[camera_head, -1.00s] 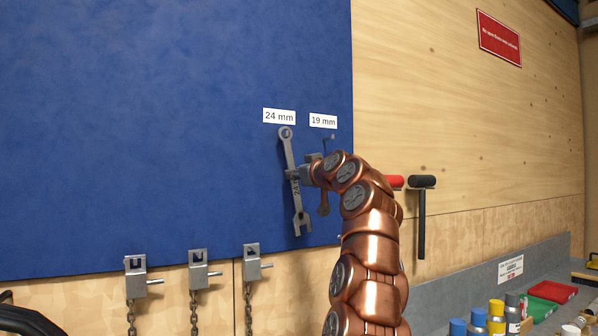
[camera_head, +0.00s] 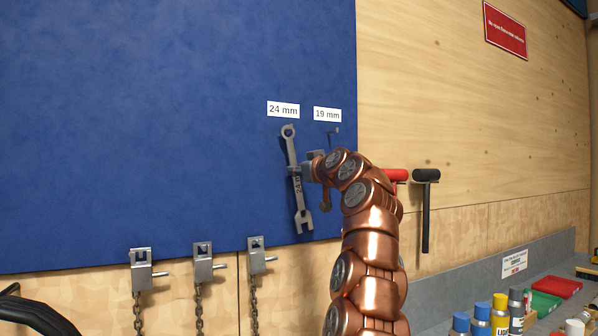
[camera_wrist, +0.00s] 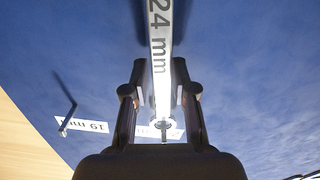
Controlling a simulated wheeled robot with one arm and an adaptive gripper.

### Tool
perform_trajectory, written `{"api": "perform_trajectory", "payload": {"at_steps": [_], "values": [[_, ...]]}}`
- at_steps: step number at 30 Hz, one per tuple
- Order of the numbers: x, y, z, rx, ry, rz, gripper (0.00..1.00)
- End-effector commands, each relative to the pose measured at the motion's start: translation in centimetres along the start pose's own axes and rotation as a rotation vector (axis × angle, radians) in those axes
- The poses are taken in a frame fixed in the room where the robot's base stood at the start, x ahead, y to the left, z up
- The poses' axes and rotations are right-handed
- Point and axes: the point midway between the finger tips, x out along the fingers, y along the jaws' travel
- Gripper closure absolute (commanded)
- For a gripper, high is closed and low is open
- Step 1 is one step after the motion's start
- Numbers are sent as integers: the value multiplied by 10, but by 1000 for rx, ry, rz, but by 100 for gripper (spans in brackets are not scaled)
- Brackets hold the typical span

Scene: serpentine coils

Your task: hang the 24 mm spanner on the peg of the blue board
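The 24 mm spanner (camera_head: 297,178) is a grey metal spanner, slightly tilted, ring end up and open jaw down, in front of the blue board (camera_head: 150,120). Its ring end lies just below the 24 mm label (camera_head: 283,110). My gripper (camera_head: 300,172) is at the middle of its shank from the right. A small round shape shows at the ring end; I cannot tell whether the peg passes through the ring.
A bare peg (camera_head: 334,131) sticks out under the 19 mm label (camera_head: 327,114). Red and black hammers (camera_head: 424,205) hang to the right. Several metal clamps with chains (camera_head: 203,262) line the board's lower edge. Spray cans (camera_head: 500,315) stand at lower right.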

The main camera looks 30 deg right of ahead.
Motion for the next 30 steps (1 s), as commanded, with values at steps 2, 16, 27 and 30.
{"api": "perform_trajectory", "payload": {"at_steps": [2, 16, 27, 30], "values": [[0, 0, 0, 0, 0, 0, 63], [0, 0, 1, 0, -2, 0, 48], [-13, 0, -7, -5, 7, 6, 48], [-17, -1, -8, -5, 7, 6, 48]]}}
